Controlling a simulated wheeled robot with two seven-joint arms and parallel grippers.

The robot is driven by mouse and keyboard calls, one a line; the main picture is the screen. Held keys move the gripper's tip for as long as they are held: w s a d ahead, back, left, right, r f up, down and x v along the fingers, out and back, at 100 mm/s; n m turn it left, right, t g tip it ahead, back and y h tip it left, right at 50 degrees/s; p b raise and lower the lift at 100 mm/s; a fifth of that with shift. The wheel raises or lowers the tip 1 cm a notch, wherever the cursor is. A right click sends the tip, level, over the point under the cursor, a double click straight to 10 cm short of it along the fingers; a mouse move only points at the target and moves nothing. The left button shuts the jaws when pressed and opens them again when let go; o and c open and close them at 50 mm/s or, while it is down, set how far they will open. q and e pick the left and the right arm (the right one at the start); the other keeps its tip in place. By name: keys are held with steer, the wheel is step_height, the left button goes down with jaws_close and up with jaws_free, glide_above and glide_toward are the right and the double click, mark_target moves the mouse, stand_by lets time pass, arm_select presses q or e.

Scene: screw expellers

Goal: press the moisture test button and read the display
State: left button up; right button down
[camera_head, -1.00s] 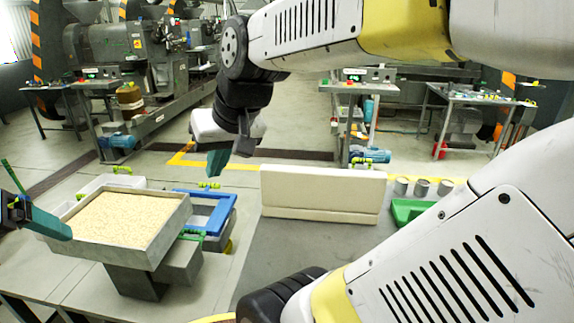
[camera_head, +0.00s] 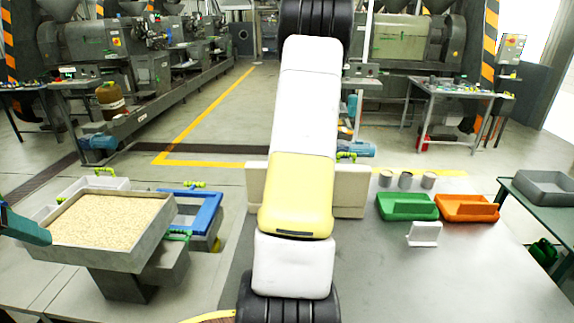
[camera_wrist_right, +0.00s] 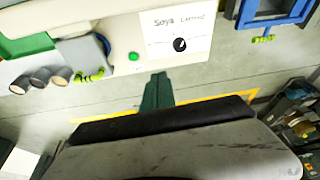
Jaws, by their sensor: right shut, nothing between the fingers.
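The cream box-shaped meter (camera_head: 350,190) stands on the grey table, mostly hidden behind my right arm in the head view. I see no display. My right gripper (camera_wrist_right: 157,78) is shut and empty, its teal fingertips below and right of the green button in the picture; I cannot tell the gap. It is hidden in the head view. My left gripper (camera_head: 24,228) shows only partly beside the grain tray.
A grey tray of pale grain (camera_head: 112,220) and a blue frame (camera_head: 203,212) stand at left. Three grey cups (camera_head: 406,180), a green bin (camera_head: 406,207), an orange bin (camera_head: 467,208) and a small white stand (camera_head: 424,233) are at right. The table's front right is clear.

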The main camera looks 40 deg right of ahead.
steer(key=s+d+f+m, duration=0.1)
steer(key=d+f, duration=0.4)
steer(key=d, duration=0.3)
steer(key=shift+s+f+g+h, duration=0.3)
steer(key=shift+f, duration=0.1)
steer(key=x, duration=1.2)
steer(key=shift+s+a+f, duration=0.25)
steer(key=shift+a+f, duration=0.05)
steer(key=shift+f, duration=0.65)
